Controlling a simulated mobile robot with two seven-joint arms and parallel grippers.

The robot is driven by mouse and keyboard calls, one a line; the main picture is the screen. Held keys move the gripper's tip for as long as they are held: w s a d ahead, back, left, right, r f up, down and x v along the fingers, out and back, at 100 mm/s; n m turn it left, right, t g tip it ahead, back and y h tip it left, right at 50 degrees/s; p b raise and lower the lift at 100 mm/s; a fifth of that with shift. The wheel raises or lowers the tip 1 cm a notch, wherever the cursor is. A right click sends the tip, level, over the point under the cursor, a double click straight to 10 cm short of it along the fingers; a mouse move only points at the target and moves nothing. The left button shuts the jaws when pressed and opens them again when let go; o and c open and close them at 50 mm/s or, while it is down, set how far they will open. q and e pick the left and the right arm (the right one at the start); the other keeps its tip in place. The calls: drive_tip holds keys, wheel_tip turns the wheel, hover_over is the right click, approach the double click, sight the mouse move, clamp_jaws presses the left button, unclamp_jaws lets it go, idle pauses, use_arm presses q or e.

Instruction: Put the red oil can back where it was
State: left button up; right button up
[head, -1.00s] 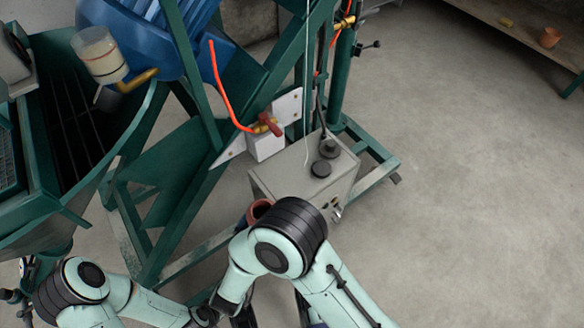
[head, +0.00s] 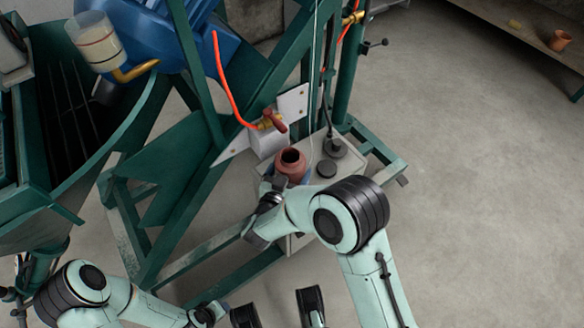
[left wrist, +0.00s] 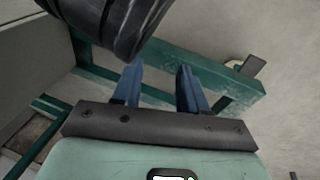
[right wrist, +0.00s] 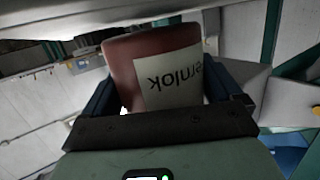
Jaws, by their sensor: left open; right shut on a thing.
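The red oil can (head: 291,167) is upright in the head view, with its dark round opening facing up. It is seen over the left part of the grey box (head: 345,176); I cannot tell whether it touches the top. My right gripper (head: 286,181) is shut around it from the near side. In the right wrist view the can (right wrist: 122,62) fills the space between the blue fingers, and a pale label with dark letters faces the camera. My left gripper (left wrist: 160,82) is open and empty in the left wrist view, its two blue fingers apart.
A white block with a red-handled valve (head: 272,122) and an orange hose is just behind the can. The green frame (head: 215,245) rises at the left. Floor at the right is clear. A shelf (head: 492,24) stands far right.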

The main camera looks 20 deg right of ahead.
drive_tip(key=shift+b+x, duration=0.4)
drive_tip(key=shift+x, duration=0.7)
drive_tip(key=shift+a, duration=0.1)
use_arm(q)
drive_tip(key=shift+s+a+f+g, duration=0.15)
drive_tip(key=shift+s+f+g, duration=0.25)
drive_tip(key=shift+s+f, duration=0.6)
use_arm(e)
drive_tip(key=shift+f, duration=0.1)
drive_tip(key=shift+f, duration=0.15)
drive_tip(key=o, duration=1)
drive_tip(key=shift+s, duration=0.1)
use_arm(q)
drive_tip(key=shift+s, duration=0.15)
